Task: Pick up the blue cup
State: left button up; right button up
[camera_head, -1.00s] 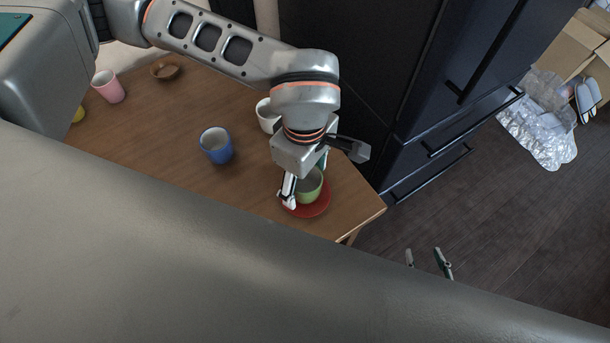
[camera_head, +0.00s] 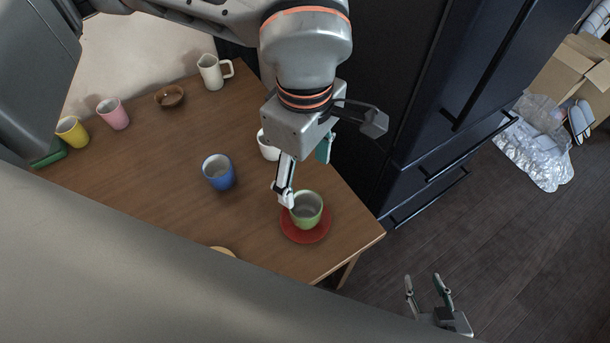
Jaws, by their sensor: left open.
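The blue cup (camera_head: 219,172) stands upright on the wooden table, left of my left gripper and apart from it. My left gripper (camera_head: 304,176) is open and empty above the table, just above and behind the green cup (camera_head: 307,209). The green cup stands on a red saucer (camera_head: 305,236) near the table's right corner. My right gripper (camera_head: 427,287) is low at the bottom right, over the floor and away from the table. Its two fingers are apart with nothing between them.
A white cup (camera_head: 268,146) is partly hidden behind my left gripper. A white pitcher (camera_head: 211,72), brown bowl (camera_head: 170,96), pink cup (camera_head: 113,114) and yellow cup (camera_head: 72,131) stand along the far left side. A dark refrigerator (camera_head: 430,100) borders the table. The table (camera_head: 150,195) is clear around the blue cup.

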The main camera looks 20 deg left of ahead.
aim_at(217, 169)
jog(key=k, duration=1.5)
